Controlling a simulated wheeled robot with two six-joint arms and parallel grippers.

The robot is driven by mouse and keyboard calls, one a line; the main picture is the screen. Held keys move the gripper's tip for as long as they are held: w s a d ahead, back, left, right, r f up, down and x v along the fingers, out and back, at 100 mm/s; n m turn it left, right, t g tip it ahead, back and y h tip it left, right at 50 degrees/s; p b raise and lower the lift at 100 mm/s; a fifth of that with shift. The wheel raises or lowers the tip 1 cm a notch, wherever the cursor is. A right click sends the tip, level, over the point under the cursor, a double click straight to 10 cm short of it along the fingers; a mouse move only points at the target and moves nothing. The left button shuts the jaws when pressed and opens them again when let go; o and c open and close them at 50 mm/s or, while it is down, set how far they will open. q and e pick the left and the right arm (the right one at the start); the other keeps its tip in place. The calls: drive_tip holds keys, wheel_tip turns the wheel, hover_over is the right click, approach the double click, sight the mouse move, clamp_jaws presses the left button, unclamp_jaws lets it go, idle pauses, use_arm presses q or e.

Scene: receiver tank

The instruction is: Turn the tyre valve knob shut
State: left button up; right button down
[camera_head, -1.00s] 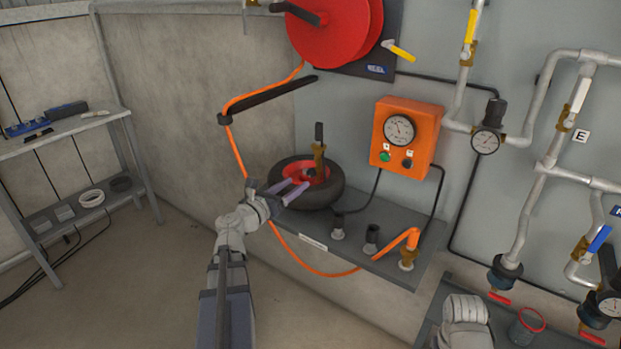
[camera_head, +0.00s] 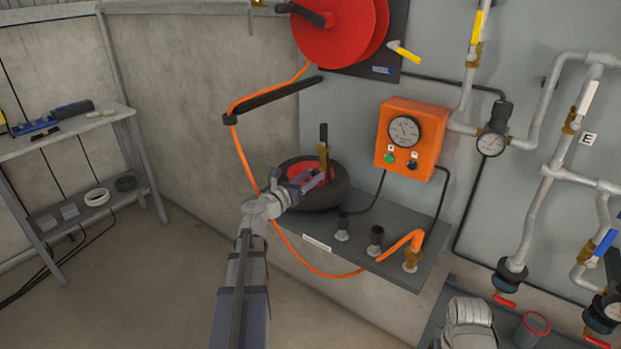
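The tyre (camera_head: 338,192) lies flat on the grey shelf against the wall, with a red hub (camera_head: 294,172) in it. A brass valve (camera_head: 323,163) with an upright black handle (camera_head: 323,132) stands at the hub. My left gripper (camera_head: 321,176) reaches over the tyre's near left side. Its purple fingers look apart, one behind the other, with their tips close to the foot of the valve. I cannot tell whether they touch it. The gripper hides part of the hub, and no separate small knob can be made out.
An orange hose (camera_head: 239,150) hangs from the red reel (camera_head: 335,30) and passes behind my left arm. An orange gauge box (camera_head: 411,139) is on the wall to the right. Black-topped fittings (camera_head: 376,240) stand on the shelf (camera_head: 400,275). A rack (camera_head: 75,134) stands at left.

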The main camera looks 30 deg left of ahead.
use_arm(q)
clamp_jaws()
